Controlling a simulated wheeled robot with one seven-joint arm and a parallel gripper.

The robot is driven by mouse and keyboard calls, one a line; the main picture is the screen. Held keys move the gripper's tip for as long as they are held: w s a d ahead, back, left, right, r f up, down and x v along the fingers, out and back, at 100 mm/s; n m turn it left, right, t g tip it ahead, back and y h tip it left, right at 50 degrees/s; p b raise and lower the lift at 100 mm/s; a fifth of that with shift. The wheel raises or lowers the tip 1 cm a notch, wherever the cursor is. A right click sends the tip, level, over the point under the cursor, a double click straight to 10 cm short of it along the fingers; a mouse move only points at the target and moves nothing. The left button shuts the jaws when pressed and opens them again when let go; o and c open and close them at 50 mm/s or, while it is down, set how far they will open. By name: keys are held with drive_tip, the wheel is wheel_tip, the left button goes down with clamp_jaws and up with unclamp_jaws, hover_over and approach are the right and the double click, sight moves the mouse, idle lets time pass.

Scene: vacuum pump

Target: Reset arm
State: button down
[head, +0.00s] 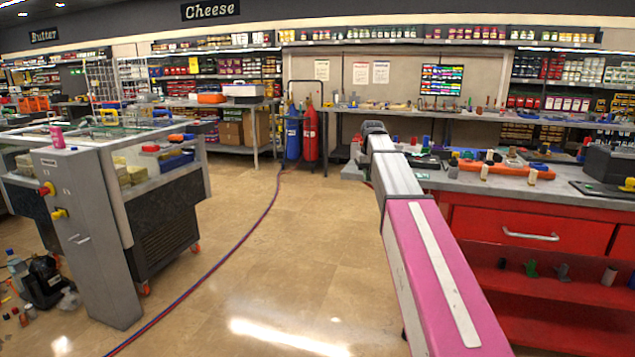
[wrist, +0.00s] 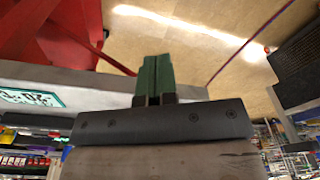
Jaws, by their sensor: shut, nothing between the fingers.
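My arm reaches forward in the head view, with a pink link close by and a grey link beyond it. Its dark far end (head: 374,128) is raised beside the left end of the red workbench, and the fingers cannot be made out there. In the wrist view my gripper (wrist: 156,62) shows as two green fingers pressed together, shut and empty. The tan floor lies behind the fingers in that view. No object touches the fingers.
The red workbench (head: 530,228) carries many small parts at the right. A grey cart (head: 85,225) stands at the left. A vacuum pump (head: 42,283) is on the floor beside it. Red and blue gas cylinders (head: 310,133) stand at the back. A hose (head: 235,242) crosses the open floor.

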drive_tip(key=s+f+m+g, duration=0.1)
drive_tip(key=s+f, duration=3.1)
drive_tip(key=f, duration=0.3)
drive_tip(key=shift+s+f+m, duration=0.15)
drive_tip(key=shift+f+m, duration=0.15)
drive_tip(key=shift+m, duration=0.1)
